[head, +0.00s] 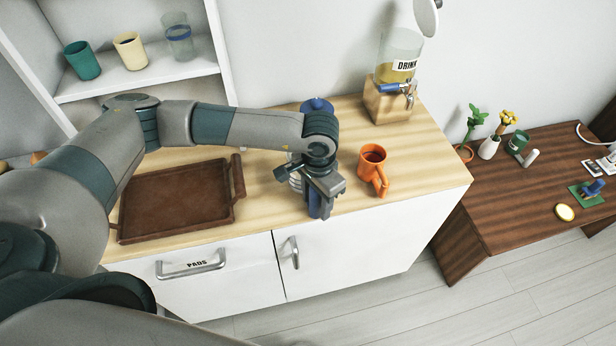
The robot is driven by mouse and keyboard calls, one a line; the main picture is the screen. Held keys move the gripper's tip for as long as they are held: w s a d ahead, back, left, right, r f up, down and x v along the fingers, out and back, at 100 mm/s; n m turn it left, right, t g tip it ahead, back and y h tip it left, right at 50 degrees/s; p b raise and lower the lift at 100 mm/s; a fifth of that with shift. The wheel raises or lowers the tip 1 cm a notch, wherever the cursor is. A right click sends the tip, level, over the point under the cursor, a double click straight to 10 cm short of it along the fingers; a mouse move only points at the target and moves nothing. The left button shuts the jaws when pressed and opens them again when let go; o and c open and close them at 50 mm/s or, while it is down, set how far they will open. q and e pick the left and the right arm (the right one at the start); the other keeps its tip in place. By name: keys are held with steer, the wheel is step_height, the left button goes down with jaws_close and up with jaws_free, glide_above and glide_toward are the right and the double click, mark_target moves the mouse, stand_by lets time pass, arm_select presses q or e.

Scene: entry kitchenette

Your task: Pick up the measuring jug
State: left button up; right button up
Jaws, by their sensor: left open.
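What looks like the measuring jug stands on the wooden counter, mostly hidden behind my left gripper. A blue upright part, apparently its handle (314,203), shows below the jaws, and a pale, dark-lined piece of its body (295,181) shows at their left. My left gripper (325,187) points down over the blue part near the counter's front edge. It is open; I cannot tell whether its fingers touch the handle. My right gripper is not in view.
An orange mug (373,168) with dark contents stands close to the right. A brown tray (175,200) lies left, under my arm. A blue-topped item (316,105) is behind my wrist. A drink dispenser (397,75) stands at the back right. The counter's right front is clear.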

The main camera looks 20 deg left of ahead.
arm_select(q)
steer(key=shift+f, duration=0.25)
jaws_close()
steer(key=shift+r, duration=0.15)
stand_by(0.4)
